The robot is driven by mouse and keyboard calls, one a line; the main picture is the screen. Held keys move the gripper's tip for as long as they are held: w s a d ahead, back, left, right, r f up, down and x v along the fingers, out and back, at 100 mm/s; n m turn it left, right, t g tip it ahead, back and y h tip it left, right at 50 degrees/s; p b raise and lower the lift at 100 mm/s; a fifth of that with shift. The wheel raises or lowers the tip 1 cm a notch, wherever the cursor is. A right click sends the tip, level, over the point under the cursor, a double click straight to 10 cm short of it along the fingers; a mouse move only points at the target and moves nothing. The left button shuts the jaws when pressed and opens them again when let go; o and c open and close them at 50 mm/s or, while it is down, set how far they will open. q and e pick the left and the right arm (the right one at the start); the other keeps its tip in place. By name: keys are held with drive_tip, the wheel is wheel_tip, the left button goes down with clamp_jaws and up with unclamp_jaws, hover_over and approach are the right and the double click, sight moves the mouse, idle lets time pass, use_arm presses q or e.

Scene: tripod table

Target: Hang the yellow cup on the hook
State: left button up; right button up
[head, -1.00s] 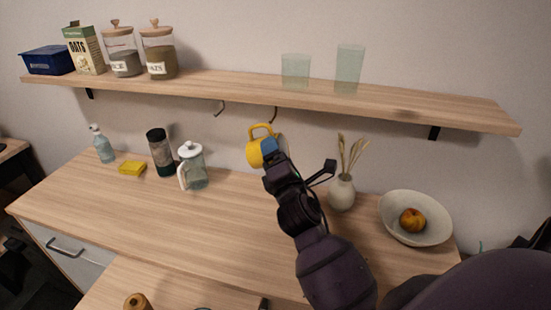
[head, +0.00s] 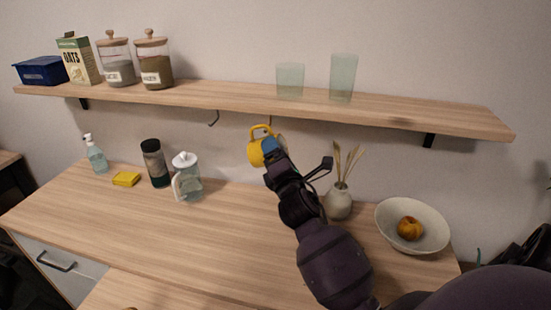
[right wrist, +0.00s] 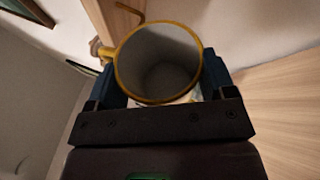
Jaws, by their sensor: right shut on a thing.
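The yellow cup (head: 254,153) is held up in the air below the wall shelf in the head view. My right gripper (head: 268,148) is shut on it. In the right wrist view the cup's open mouth (right wrist: 158,62) faces the camera, between the two fingers of my right gripper (right wrist: 160,84). Its handle (right wrist: 106,53) sticks out to the left there. The right hook (head: 270,121) hangs under the shelf, just above the cup in the picture; I cannot tell whether handle and hook touch. A hook (right wrist: 130,10) also shows above the rim in the wrist view. My left gripper is out of view.
A second hook (head: 213,118) hangs further left under the shelf (head: 230,97). Two glasses (head: 342,78) stand on the shelf above. Below, the counter (head: 220,240) holds a pitcher (head: 187,180), a vase (head: 338,203) and a bowl (head: 440,230); its middle is clear.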

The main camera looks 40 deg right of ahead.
drive_tip(key=shift+w+d+f+b, duration=0.1)
drive_tip(key=shift+w+d+b, duration=0.25)
drive_tip(key=shift+w+d, duration=0.55)
drive_tip(key=shift+w+d+f, duration=0.15)
drive_tip(key=shift+w+d, duration=0.25)
drive_tip(key=shift+d, duration=0.25)
drive_tip(key=shift+f, duration=0.45)
drive_tip(key=o, duration=1)
drive_tip(key=shift+f, duration=0.1)
drive_tip(key=b+v, duration=0.1)
drive_tip(key=v, duration=1)
drive_tip(key=shift+b, duration=0.35)
